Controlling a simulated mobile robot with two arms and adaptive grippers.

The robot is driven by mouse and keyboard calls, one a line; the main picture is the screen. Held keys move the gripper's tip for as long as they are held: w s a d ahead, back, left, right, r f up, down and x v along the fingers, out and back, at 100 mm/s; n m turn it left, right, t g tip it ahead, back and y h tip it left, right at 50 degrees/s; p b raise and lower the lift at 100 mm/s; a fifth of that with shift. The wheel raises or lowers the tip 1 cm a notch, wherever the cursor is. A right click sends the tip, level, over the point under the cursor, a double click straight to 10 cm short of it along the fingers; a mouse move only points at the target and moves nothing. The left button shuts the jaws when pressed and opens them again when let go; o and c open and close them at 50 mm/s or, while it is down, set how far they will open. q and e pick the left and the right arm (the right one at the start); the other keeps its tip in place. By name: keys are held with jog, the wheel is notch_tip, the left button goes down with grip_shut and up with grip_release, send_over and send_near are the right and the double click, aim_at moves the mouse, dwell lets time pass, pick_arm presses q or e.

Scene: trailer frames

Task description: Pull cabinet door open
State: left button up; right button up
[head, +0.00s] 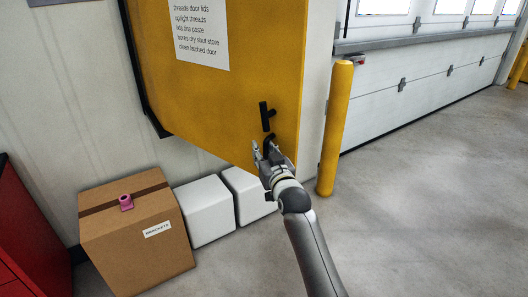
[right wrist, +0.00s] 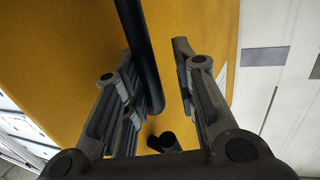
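The yellow cabinet door (head: 215,95) fills the upper middle of the head view, with a printed sheet on it. A black handle (head: 266,117) sits near its lower right edge, with a dark curved piece below it by my fingers. My right gripper (head: 263,151) is at the door face just below the handle. In the right wrist view, a black bar (right wrist: 141,50) runs between the fingers of the right gripper (right wrist: 158,62), close to the left finger and apart from the right one. Whether it touches the left finger is unclear. My left gripper is out of view.
A cardboard box (head: 142,258) with a pink ring (head: 126,202) on top stands at lower left, beside white blocks (head: 207,212). A red cabinet (head: 28,235) is at far left. A yellow post (head: 335,130) stands right of the cabinet. Floor at right is clear.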

jog(key=v, duration=1.2)
jog(key=s+d+f+g+h, duration=0.1)
jog(key=s+d+f+g, duration=0.3)
jog(key=f, duration=1.1)
jog(key=s+f+g+h, duration=0.15)
jog(key=s+f, duration=0.55)
jog(key=f, duration=0.8)
jog(key=s+d+f+g, duration=0.25)
jog(key=s+f, duration=0.25)
jog(key=f, duration=1.1)
jog(key=s+d+f+g+h, duration=0.1)
jog(key=s+d+f+g, duration=0.15)
jog(key=s+f, duration=0.6)
jog(key=s+d+f+g+h, duration=0.15)
jog(key=s+d+f, duration=0.35)
jog(key=s, duration=0.6)
jog(key=s+d+f+g, duration=0.2)
jog(key=s+f, duration=0.1)
jog(key=s, duration=0.7)
jog(key=s+d+f+m+g, duration=0.1)
jog(key=s+d+f+g, duration=0.1)
jog(key=s, duration=0.9)
jog(key=shift+d+f, duration=0.45)
jog(key=shift+f, duration=0.5)
